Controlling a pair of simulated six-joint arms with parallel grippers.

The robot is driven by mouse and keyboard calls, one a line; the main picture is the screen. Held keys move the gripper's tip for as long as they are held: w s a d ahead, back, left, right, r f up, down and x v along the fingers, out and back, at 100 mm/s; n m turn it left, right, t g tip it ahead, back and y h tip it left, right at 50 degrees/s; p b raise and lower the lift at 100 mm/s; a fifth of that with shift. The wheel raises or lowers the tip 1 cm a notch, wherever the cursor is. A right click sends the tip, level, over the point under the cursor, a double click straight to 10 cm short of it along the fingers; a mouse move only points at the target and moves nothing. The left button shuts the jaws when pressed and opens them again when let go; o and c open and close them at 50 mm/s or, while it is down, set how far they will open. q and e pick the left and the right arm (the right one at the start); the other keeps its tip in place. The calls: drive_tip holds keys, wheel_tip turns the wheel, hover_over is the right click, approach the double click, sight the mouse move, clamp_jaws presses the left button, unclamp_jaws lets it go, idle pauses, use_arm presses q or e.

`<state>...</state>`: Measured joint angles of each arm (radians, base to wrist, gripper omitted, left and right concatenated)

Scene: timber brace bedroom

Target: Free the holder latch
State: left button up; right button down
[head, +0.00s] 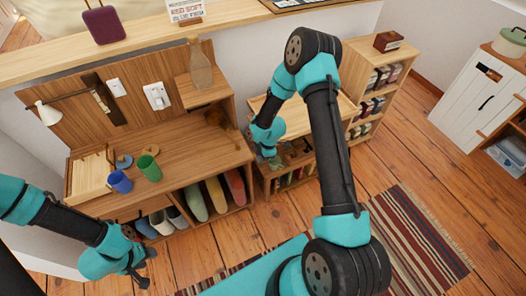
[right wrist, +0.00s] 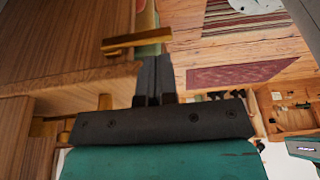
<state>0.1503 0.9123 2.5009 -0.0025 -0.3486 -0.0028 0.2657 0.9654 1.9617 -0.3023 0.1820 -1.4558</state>
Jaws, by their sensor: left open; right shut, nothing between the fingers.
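In the right wrist view, a brass-coloured bar (right wrist: 137,40) lies just beyond my right fingertips, with a green piece behind it. It may be the holder latch; I cannot tell for sure. My right gripper (right wrist: 156,60) is shut and empty, its tips close to the bar; touching or apart is unclear. In the head view my right gripper (head: 272,162) is low at the small shelf unit beside the desk, partly hidden by my arm. My left gripper (head: 146,268) is open and empty, in front of the desk at the lower left.
A bookshelf (head: 385,62) stands right of the small shelf unit. A striped rug (head: 425,240) lies on open floor.

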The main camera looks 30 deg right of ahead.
drive_tip(key=shift+f, duration=1.15)
drive_tip(key=shift+a+f+t, duration=0.1)
drive_tip(key=shift+t, duration=0.2)
